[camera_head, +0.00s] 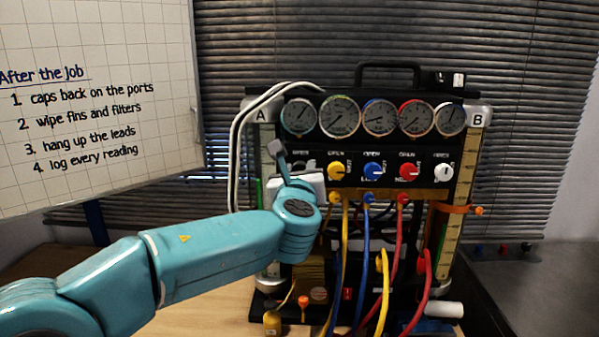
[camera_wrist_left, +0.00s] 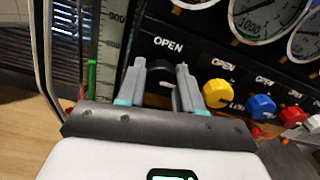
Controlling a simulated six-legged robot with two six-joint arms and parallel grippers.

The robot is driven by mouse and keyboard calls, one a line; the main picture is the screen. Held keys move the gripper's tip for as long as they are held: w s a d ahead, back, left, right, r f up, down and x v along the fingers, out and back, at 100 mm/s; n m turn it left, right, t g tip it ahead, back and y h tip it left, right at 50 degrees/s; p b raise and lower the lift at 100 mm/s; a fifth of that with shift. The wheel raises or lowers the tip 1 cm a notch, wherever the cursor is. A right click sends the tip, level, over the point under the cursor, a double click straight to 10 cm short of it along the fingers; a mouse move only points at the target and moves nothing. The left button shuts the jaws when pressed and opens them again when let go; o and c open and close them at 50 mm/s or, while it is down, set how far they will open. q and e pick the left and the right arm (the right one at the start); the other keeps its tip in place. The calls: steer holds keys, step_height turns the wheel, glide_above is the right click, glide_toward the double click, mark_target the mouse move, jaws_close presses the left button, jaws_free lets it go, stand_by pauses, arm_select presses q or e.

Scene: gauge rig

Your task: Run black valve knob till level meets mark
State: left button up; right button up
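My left gripper (camera_head: 282,160) is at the upper left of the gauge rig's valve panel, below the leftmost gauge. In the wrist view its two grey fingers (camera_wrist_left: 160,78) stand on either side of the black valve knob (camera_wrist_left: 159,67), under an OPEN label. The fingers are apart; I cannot tell whether they press on the knob. My gripper and wrist hide this knob in the head view. Scale column A (camera_head: 266,150) is left of the gripper, with a green strip (camera_wrist_left: 91,77) beside its scale in the wrist view. Column B (camera_head: 458,160) carries an orange band (camera_head: 452,209). My right gripper is out of view.
Yellow (camera_head: 336,171), blue (camera_head: 373,171), red (camera_head: 408,172) and white (camera_head: 443,172) knobs line up to the right. Several gauges (camera_head: 380,117) sit above. Coloured hoses (camera_head: 365,255) hang below. A whiteboard (camera_head: 95,100) stands at left.

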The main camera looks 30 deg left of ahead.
arm_select(q)
steer(key=n+b, duration=1.5)
steer(key=n, duration=0.2)
steer(key=shift+n, duration=0.4)
stand_by(0.5)
steer(key=o, duration=1)
steer(key=shift+o, duration=0.2)
steer(key=shift+s, duration=0.1)
